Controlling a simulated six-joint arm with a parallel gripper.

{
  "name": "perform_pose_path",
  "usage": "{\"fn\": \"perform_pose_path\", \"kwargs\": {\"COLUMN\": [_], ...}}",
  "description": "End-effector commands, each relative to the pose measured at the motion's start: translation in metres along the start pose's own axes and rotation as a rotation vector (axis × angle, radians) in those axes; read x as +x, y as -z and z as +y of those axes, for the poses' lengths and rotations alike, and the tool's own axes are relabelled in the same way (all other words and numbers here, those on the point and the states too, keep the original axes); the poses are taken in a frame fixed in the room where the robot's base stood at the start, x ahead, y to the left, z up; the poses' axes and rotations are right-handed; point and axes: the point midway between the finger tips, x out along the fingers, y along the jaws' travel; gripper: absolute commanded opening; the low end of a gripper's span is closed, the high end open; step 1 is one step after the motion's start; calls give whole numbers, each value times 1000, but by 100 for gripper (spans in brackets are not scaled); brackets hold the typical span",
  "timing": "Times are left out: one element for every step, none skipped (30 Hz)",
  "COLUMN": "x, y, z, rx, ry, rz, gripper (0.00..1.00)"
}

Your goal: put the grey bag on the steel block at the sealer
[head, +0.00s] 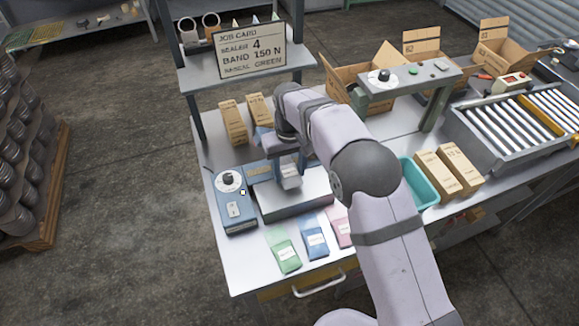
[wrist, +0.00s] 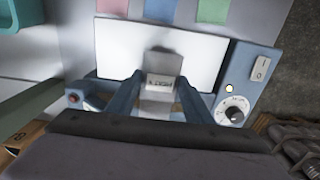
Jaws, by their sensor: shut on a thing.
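My gripper (head: 288,158) is shut on the grey bag (head: 290,178), which hangs down from the jaws over the steel block (head: 312,197). In the wrist view my gripper (wrist: 161,98) has the bag (wrist: 163,66) between its blue fingers, with the pale block top (wrist: 112,48) around and beneath it. I cannot tell whether the bag touches the block. The blue sealer (head: 238,212), with a round dial and a switch, stands just left of the block. My arm hides part of the block's right side and back.
Green (head: 283,248), blue (head: 313,236) and pink (head: 339,228) bags lie in front of the block. Small cartons (head: 233,121) stand behind, near the job card (head: 250,50). A teal bin (head: 421,182) and more cartons (head: 449,173) stand to the right.

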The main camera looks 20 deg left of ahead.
Motion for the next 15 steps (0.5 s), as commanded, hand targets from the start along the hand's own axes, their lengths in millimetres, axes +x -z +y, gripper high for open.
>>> {"fn": "perform_pose_path", "kwargs": {"x": [1,3,4,5,5,5,5,5,5,6,6,7,8,9,10], "y": [0,0,0,0,0,0,0,0,0,0,0,0,0,0,0], "z": [0,0,0,0,0,0,0,0,0,0,0,0,0,0,0], "rx": [0,0,0,0,0,0,0,0,0,0,0,0,0,0,0], "ry": [0,0,0,0,0,0,0,0,0,0,0,0,0,0,0], "rz": [-1,-1,0,1,1,2,2,2,2,2,2,1,1,1,1], "gripper": [18,18,18,18,18,18,18,18,18,18,18,18,18,18,18]}}
